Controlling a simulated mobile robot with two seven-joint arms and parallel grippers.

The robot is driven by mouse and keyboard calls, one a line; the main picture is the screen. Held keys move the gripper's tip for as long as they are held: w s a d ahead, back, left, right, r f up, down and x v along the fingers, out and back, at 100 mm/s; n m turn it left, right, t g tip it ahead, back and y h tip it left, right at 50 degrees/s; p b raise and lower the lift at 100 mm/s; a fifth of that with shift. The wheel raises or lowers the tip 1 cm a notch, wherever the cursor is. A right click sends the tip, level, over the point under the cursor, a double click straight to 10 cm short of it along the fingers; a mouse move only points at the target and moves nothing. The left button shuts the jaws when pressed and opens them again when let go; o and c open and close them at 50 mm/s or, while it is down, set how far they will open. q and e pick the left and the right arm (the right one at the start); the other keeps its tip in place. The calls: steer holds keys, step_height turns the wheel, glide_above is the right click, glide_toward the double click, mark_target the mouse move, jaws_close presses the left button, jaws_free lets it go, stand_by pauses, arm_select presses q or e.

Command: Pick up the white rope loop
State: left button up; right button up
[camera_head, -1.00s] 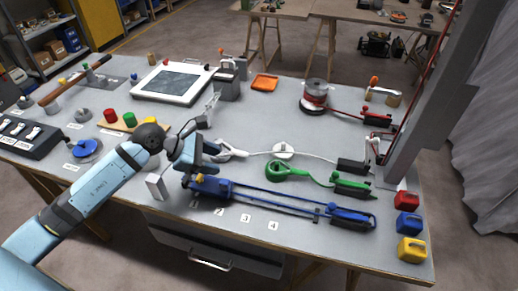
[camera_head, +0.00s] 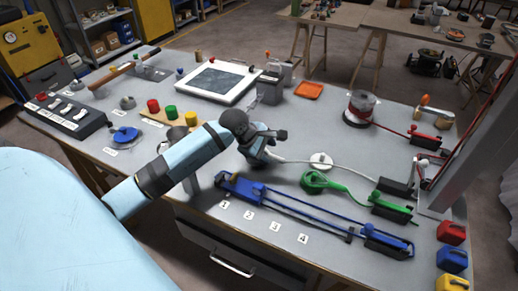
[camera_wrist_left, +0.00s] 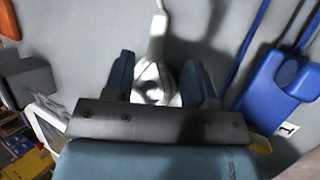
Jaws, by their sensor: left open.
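The white rope loop (camera_wrist_left: 150,72) lies between the two blue fingers of my left gripper (camera_wrist_left: 160,82) in the left wrist view. The fingers stand apart, one on each side of it, and the gripper's crossbar hides the near part. In the head view my left gripper (camera_head: 256,150) is over the loop and mostly hides it. The white rope (camera_head: 297,162) runs from there to the right, past a white disc (camera_head: 321,160), towards a black block (camera_head: 396,187). My right gripper is not in view.
A green loop (camera_head: 315,181) with its strap lies just right of my left gripper. A long blue strap assembly (camera_head: 300,210) lies in front, by numbered labels.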

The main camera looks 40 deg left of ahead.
mark_target(276, 158)
arm_select(q)
steer(key=x, duration=0.5)
steer(key=shift+w+r, duration=0.1)
steer(key=shift+w, duration=0.05)
jaws_close()
step_height(276, 158, up, 20)
stand_by(0.6)
